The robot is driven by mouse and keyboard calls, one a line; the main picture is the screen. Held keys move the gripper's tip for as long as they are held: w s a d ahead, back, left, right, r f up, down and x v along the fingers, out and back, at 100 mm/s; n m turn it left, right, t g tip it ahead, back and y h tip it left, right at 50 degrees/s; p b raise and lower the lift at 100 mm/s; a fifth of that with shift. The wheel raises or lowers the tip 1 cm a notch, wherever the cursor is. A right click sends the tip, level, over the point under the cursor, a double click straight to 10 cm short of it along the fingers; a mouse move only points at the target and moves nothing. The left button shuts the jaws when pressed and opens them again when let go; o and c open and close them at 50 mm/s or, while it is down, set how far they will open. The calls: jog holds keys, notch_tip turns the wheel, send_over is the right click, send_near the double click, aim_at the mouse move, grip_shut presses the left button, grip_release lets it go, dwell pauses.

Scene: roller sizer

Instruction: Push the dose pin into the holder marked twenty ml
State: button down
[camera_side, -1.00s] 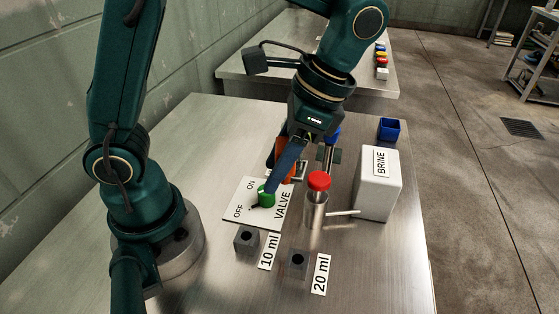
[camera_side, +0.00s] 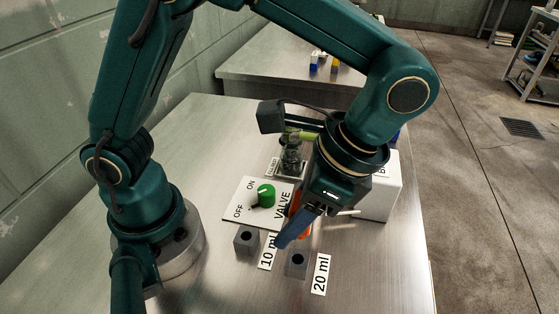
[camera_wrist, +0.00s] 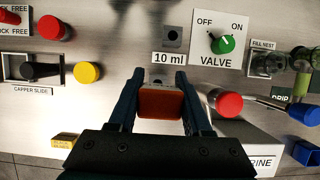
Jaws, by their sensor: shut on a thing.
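My gripper (camera_side: 292,238) is shut on an orange block-like piece, which I take to be the dose pin (camera_side: 304,229); it also shows between the fingers in the wrist view (camera_wrist: 160,103). The pin's lower end is hidden. The twenty ml holder (camera_side: 297,264) is a grey block with a dark, empty-looking hole, beside its "20 ml" label (camera_side: 320,274). My fingertips are close above and behind it in the side view. In the wrist view the fingers partly cover a grey block (camera_wrist: 176,80) below the "10 ml" label.
The 10 ml holder (camera_side: 246,240) stands to the left, with its label (camera_side: 268,252). The valve plate (camera_side: 240,206) with a green knob (camera_side: 266,195) is just behind. A red-capped cylinder (camera_wrist: 229,103) and white BRINE container (camera_side: 378,195) are close on the right.

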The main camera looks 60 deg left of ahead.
aim_at(288, 257)
jog(key=shift+f, duration=2.55)
jog(key=shift+f, duration=1.95)
jog(key=shift+c, duration=1.3)
grip_release()
jog(key=shift+v, duration=2.6)
